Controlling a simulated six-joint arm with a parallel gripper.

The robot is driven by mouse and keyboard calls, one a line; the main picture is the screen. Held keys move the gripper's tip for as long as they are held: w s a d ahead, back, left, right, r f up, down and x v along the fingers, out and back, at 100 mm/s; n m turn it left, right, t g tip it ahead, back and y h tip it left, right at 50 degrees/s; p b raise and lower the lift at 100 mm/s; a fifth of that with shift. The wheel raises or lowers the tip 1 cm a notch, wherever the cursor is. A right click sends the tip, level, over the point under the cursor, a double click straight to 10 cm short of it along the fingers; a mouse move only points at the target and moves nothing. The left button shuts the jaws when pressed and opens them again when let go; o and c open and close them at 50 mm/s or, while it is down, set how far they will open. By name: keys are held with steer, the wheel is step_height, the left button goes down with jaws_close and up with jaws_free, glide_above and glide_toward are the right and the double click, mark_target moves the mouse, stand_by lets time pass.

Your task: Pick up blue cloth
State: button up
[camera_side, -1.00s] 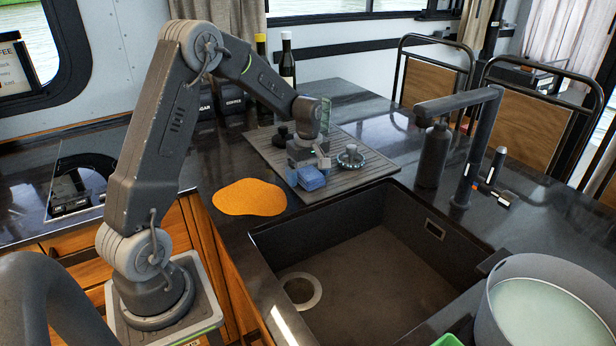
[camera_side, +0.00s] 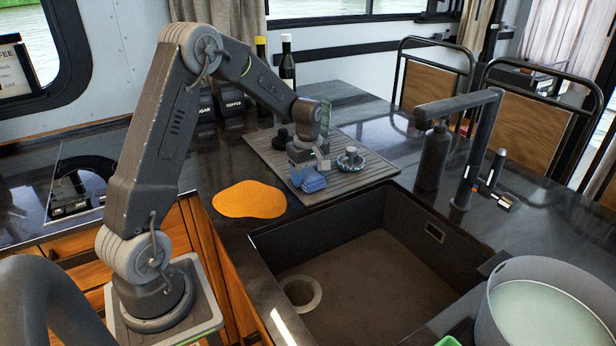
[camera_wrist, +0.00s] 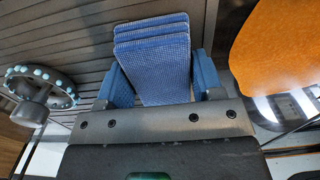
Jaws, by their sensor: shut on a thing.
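The blue cloth (camera_side: 309,180) is a small folded stack at the front edge of the grey ridged draining mat (camera_side: 375,170). My gripper (camera_side: 305,168) is above and behind it, pointing down, with its fingers at the cloth. In the wrist view the folded layers of the cloth (camera_wrist: 155,55) show between the two blue fingers of my gripper (camera_wrist: 160,85). The gripper is shut on the cloth. The cloth looks at or very near mat height; I cannot tell whether it touches the mat.
An orange cloth (camera_side: 249,199) lies to the left. The sink (camera_side: 370,260) opens in front, with a tap (camera_side: 480,150) and a pot (camera_side: 550,300) to the right.

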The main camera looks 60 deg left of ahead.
mark_target(308, 174)
steer(key=shift+r, duration=0.65)
step_height(308, 174, up, 3)
steer(key=shift+r, duration=0.1)
steer(key=s+a+r, duration=0.6)
steer(key=s+a, duration=0.1)
steer(key=s, duration=0.2)
steer(key=shift+s+r, duration=0.2)
